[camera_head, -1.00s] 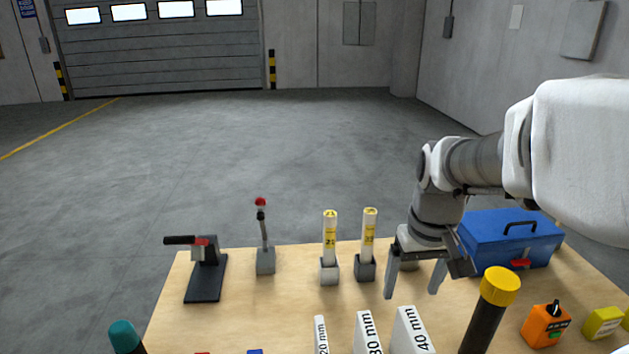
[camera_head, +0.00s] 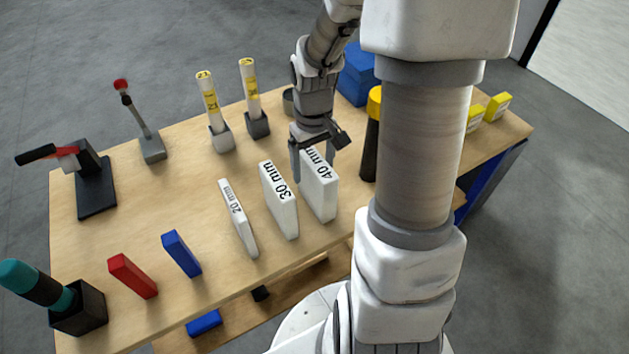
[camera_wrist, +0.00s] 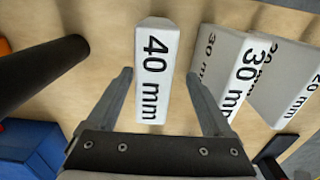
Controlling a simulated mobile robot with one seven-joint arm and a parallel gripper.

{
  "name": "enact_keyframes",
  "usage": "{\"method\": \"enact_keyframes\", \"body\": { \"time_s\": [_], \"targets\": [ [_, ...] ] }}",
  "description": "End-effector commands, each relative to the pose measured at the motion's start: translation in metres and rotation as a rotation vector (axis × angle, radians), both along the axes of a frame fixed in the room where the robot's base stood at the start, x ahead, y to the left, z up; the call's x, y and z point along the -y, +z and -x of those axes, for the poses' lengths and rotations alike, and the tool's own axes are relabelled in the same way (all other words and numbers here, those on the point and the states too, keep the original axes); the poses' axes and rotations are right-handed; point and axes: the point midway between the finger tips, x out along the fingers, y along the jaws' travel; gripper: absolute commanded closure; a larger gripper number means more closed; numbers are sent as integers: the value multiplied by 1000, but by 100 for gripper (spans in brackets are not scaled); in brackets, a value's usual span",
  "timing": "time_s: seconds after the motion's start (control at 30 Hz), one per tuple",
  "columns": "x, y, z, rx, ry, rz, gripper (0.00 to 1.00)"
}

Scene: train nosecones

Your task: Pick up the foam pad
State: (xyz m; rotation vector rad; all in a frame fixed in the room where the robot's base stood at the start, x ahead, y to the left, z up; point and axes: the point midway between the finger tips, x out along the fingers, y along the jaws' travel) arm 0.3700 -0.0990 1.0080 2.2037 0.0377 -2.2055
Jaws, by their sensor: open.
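Three white upright blocks that look like foam pads stand in a row on the wooden table. They are the 20 mm pad (camera_head: 238,218), the 30 mm pad (camera_head: 280,200) and the 40 mm pad (camera_head: 319,187). My gripper (camera_head: 313,162) is open over the 40 mm pad, pointing down. In the wrist view, the 40 mm pad (camera_wrist: 155,75) lies between the two spread fingers of my gripper (camera_wrist: 160,76), with a gap on each side. The 30 mm pad (camera_wrist: 232,75) is just right of the right finger there. How deep the fingers reach is unclear.
A dark cylinder with a yellow cap (camera_head: 371,140) stands close right of the 40 mm pad. Two yellow-labelled tubes (camera_head: 208,98) (camera_head: 250,80) stand in holders behind. A blue toolbox (camera_head: 357,75) is at the back. Red (camera_head: 132,275) and blue (camera_head: 181,254) blocks stand front left.

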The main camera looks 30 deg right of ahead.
Motion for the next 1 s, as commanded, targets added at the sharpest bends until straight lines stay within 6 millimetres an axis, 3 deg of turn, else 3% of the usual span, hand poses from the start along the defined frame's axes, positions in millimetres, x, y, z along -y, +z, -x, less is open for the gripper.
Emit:
{"method": "enact_keyframes", "body": {
  "time_s": [0.17,0.43,0.77,1.0],
  "targets": [
    [2,-12,1,-2,0,-1,15],
    [8,-49,1,-3,0,-1,15],
    [8,-55,1,0,0,1,15],
    [8,-55,1,1,0,1,56]
  ]
}}
